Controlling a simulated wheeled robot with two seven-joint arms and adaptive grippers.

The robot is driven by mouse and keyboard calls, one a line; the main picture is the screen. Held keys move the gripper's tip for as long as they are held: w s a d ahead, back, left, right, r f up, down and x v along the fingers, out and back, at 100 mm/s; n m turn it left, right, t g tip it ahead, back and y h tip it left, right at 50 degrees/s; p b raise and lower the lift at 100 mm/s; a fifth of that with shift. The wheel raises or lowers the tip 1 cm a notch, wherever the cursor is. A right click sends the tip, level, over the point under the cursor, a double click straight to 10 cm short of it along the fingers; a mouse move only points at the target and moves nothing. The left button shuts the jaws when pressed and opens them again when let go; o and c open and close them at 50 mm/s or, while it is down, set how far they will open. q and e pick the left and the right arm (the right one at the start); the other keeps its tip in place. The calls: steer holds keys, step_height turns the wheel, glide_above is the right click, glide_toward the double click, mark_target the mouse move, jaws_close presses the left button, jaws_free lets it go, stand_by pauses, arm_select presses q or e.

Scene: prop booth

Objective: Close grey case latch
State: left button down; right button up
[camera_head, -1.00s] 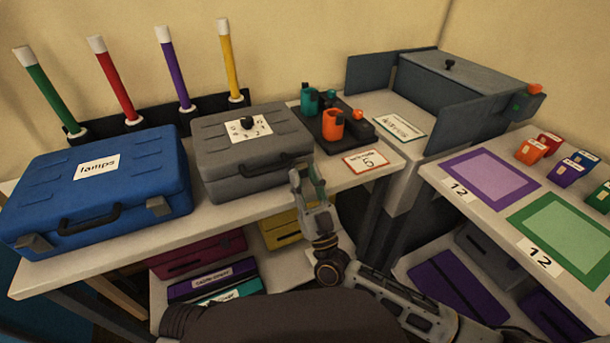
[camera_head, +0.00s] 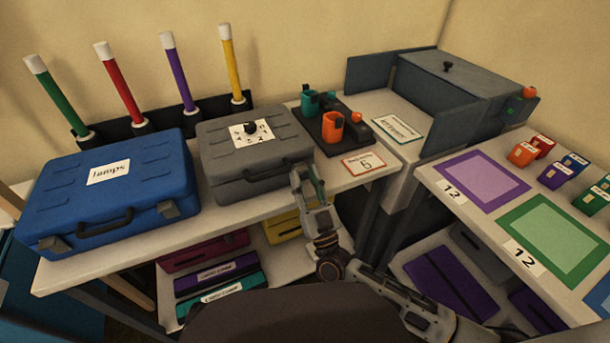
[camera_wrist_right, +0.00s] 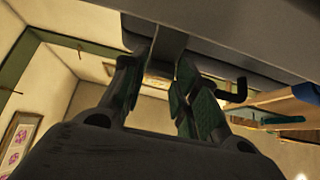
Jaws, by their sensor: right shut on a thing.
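The grey case (camera_head: 225,172) stands on the table with its lid down, its handle (camera_head: 262,175) on the front and a dial on top. My right gripper (camera_head: 304,180) is at the front right corner of the case, where it covers the right latch. In the right wrist view the case's underside and front (camera_wrist_right: 230,40) show above my right gripper (camera_wrist_right: 160,75). Its fingers are close around a grey latch piece (camera_wrist_right: 167,45); the exact contact and the latch's angle are hard to see. My left gripper is not in view.
A blue case (camera_head: 120,180) stands left of the grey case. A black tray (camera_head: 335,110) with teal and orange items and a numbered card (camera_head: 363,164) lie to the right. Coloured cases sit on the shelf below. A grey box (camera_head: 460,85) stands at the back right.

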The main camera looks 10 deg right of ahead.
stand_by(0.3)
steer(key=o, duration=1)
steer(key=shift+f, duration=0.1)
steer(key=shift+v, duration=3.65)
steer(key=shift+s, duration=0.1)
